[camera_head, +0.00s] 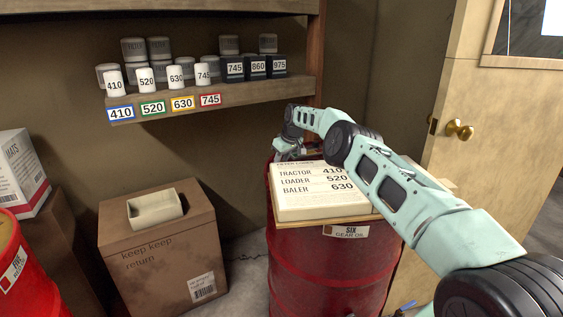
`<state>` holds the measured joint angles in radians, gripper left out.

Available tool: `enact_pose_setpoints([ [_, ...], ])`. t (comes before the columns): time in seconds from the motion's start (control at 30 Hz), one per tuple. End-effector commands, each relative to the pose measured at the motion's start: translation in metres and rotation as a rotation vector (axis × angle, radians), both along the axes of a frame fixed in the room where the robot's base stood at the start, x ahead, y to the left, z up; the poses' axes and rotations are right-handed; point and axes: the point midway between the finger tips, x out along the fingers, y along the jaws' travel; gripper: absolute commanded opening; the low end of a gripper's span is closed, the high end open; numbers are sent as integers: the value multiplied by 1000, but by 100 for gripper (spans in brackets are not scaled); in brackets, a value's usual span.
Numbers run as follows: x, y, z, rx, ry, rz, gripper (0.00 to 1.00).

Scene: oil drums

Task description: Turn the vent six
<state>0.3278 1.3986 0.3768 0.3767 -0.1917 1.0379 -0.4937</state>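The red drum (325,265) carries a label reading SIX GEAR OIL (346,231) on its upper side. A thick white block (300,205) printed TRACTOR 410, LOADER 520, BALER 630 sits on a board on the drum and covers most of its top. My arm reaches in from the lower right over the drum. My gripper (290,152) is at the drum's back left edge, behind the white block. Its fingertips are small and partly hidden, so I cannot tell whether it is open or touching anything. I cannot make out a vent; that part of the drum top is hidden.
A wooden shelf (210,97) with numbered filters and boxes is on the wall at the back left. A cardboard box (155,250) with an open tray (155,208) stands left of the drum. Another red drum (25,275) is at the far left. A door (480,130) is at the right.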

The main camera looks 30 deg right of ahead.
Motion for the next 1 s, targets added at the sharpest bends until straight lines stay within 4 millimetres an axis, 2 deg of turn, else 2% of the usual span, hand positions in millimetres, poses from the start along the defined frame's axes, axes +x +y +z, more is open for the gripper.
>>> enact_pose_setpoints([
  [0.97, -1, 0, -1, 0, 5, 62, 10],
  [1.0, -1, 0, -1, 0, 5, 62, 41],
])
